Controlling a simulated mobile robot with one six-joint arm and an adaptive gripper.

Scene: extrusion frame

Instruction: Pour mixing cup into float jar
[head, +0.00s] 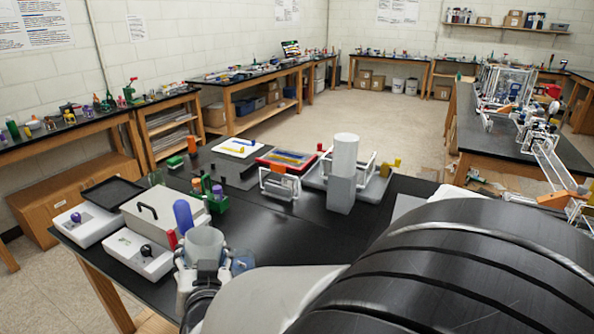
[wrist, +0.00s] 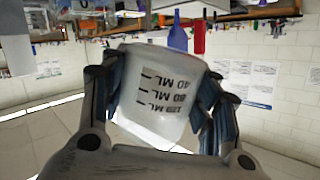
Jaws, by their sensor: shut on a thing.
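The mixing cup (head: 204,243) is a whitish, translucent cup. My gripper (head: 203,264) is shut around its sides at the near left edge of the black bench. The wrist view, which is upside down, shows the cup (wrist: 155,92) between both fingers with its 40, 80 and 120 ML marks; it looks roughly upright. I cannot see its contents. A clear bluish glass vessel (head: 242,261) stands just right of my gripper, partly hidden by it. It may be the float jar, but I cannot tell for sure.
A blue bottle (head: 183,215) and a red one (head: 172,240) stand close behind the cup. White devices (head: 135,252) and a handled box (head: 163,215) crowd the left. A grey block with a white cylinder (head: 344,165) stands right. The bench middle is clear.

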